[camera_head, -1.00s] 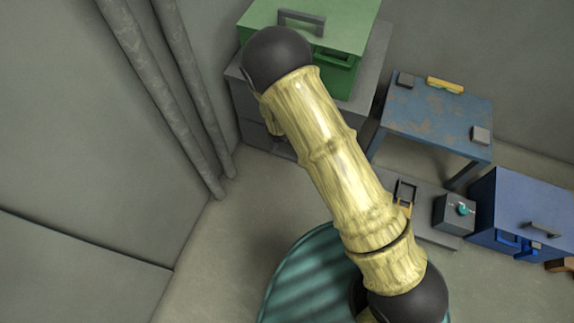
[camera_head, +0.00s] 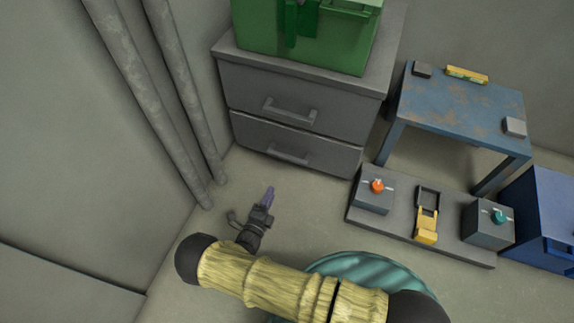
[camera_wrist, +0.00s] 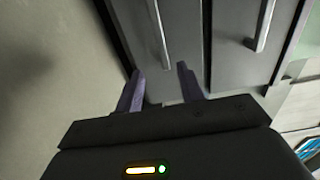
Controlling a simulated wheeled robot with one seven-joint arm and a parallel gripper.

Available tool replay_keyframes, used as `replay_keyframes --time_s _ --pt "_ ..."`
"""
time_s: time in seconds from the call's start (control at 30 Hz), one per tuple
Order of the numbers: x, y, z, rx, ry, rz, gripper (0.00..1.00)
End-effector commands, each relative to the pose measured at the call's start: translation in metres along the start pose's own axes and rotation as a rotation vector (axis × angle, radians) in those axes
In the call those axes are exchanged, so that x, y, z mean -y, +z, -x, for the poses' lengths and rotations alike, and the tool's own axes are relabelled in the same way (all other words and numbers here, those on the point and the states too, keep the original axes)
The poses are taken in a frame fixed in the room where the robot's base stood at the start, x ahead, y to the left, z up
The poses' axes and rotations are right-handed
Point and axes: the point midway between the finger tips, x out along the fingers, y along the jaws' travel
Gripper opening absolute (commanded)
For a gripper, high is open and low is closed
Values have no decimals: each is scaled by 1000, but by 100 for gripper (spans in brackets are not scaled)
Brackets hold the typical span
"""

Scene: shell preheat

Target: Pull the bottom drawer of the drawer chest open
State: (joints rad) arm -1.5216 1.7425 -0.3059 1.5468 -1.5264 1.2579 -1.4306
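The grey drawer chest (camera_head: 345,107) stands at the back left, with two drawers that look shut. The bottom drawer (camera_head: 330,158) has a grey bar handle (camera_head: 288,155). In the wrist view this handle (camera_wrist: 158,35) lies ahead of my fingertips, roughly in line with the space between them. The top drawer's handle (camera_wrist: 265,25) is to the right there. My gripper (camera_head: 270,190) is low in front of the chest, apart from it. In the wrist view its two purple fingers (camera_wrist: 160,76) are spread with nothing between them.
A green box (camera_head: 345,45) sits on the chest. A wall with pipes (camera_head: 185,90) is close on the left. Right of the chest are a blue table (camera_head: 460,110) and a low grey board (camera_head: 395,222) with several fixtures. Bare floor lies before the chest.

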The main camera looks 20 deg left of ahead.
Motion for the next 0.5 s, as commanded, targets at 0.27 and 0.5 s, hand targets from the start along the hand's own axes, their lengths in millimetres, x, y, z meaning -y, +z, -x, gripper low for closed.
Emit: replay_keyframes --time_s 0.27,0.5 --pt "-1 2 1 10 -3 7 38" --pt "-1 1 -9 6 -2 5 38"
